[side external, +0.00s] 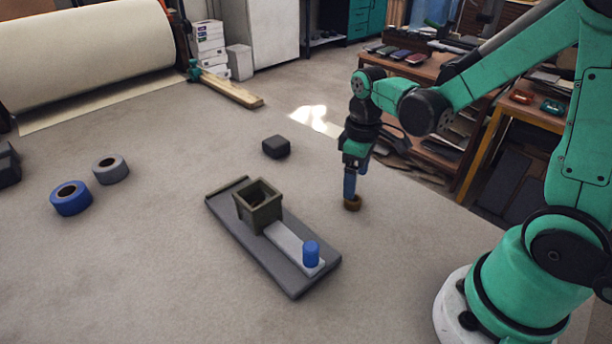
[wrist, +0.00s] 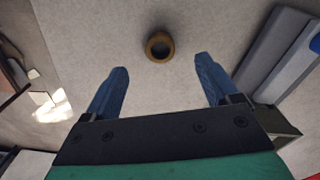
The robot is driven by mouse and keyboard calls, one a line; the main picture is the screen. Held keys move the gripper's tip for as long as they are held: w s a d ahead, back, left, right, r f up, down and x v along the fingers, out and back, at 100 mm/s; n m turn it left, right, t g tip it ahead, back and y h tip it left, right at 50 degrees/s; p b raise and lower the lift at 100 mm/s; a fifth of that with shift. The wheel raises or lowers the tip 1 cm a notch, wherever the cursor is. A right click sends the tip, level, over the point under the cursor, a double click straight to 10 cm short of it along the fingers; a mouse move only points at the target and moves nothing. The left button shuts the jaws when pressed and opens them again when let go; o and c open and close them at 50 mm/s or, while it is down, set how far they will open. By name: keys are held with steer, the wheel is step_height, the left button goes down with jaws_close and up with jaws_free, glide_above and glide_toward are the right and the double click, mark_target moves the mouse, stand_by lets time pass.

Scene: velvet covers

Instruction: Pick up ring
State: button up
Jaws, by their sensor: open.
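A small brown ring (side external: 352,204) stands on the grey carpeted floor, right of the dark board. In the wrist view the ring (wrist: 158,57) is at the top middle, with its dark hole visible. My gripper (side external: 353,185) points down with its blue fingers just over the ring. In the wrist view my gripper (wrist: 162,64) is open and empty, its two fingers wide apart. The ring lies between the lines of the fingers, a little beyond their tips. I cannot tell the exact height gap.
A dark board (side external: 291,283) carries an open square box (side external: 259,213) and a pale strip (side external: 288,243) with a blue cylinder (side external: 311,253). A black block (side external: 276,147) lies behind. Blue (side external: 71,205) and grey (side external: 110,175) rolls lie left. Carpet around the ring is clear.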

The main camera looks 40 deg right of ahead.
mark_target(353, 202)
steer(key=shift+f, duration=2.35)
jaws_close()
